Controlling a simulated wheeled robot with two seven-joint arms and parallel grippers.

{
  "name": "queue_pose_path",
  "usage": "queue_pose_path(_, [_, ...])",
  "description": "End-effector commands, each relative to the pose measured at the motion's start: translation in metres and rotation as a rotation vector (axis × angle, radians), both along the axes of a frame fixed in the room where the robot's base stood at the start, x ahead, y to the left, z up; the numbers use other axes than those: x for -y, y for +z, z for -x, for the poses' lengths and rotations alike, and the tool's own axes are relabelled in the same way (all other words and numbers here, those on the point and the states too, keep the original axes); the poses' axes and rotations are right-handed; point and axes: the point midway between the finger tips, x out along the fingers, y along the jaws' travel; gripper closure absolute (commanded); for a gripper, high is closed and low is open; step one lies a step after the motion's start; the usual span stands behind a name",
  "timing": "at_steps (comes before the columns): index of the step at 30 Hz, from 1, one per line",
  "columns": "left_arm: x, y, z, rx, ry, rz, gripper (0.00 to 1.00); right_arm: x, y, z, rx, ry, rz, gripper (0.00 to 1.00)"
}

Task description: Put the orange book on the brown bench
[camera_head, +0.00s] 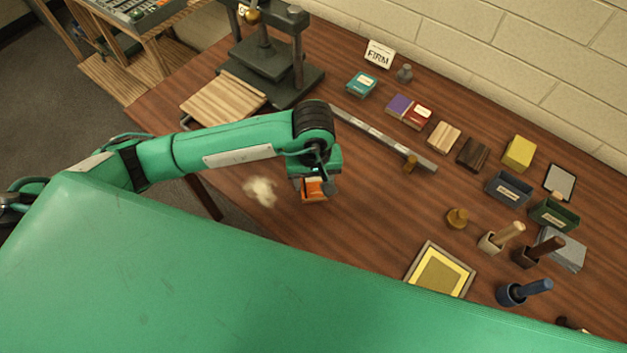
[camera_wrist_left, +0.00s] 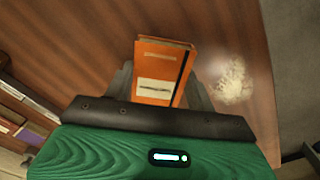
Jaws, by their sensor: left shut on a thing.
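The orange book (camera_head: 314,191) is in the jaws of my left gripper (camera_head: 312,185), which is shut on it. In the left wrist view the orange book (camera_wrist_left: 162,72) stands out between the two dark fingers of my left gripper (camera_wrist_left: 165,92), with a pale label and a dark strap on its cover. The brown bench (camera_head: 360,210) is the long wood-grained top below the book. The book shows over its near left part. I cannot tell whether the book touches the top. My right gripper is not in view.
A pale fluffy patch (camera_head: 261,191) lies left of the book. A dark press (camera_head: 270,55) stands at the back left, a metal bar (camera_head: 385,137) crosses behind the arm, and a framed yellow tray (camera_head: 440,270) lies to the right. Bare wood shows between the book and tray.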

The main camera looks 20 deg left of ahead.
Motion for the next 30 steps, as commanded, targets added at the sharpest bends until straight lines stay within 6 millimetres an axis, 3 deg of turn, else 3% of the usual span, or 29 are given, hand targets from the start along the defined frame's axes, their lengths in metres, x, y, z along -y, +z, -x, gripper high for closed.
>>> queue_pose_path(5, [0.0, -0.02, 0.001, -0.003, 0.0, -0.001, 0.68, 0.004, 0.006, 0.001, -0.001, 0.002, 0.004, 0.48])
queue_pose_path(16, [0.0, -0.025, 0.0, 0.0, -0.001, 0.0, 0.68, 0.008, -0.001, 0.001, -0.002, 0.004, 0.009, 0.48])
queue_pose_path(17, [0.0, -0.023, 0.0, 0.0, -0.001, 0.0, 0.38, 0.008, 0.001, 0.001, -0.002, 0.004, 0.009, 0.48])
queue_pose_path(19, [0.0, -0.023, 0.0, 0.0, -0.001, 0.0, 0.25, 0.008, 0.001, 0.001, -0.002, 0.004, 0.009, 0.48])
queue_pose_path(30, [0.0, -0.021, 0.0, -0.001, 0.0, 0.0, 0.22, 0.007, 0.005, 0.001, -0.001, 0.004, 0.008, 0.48])
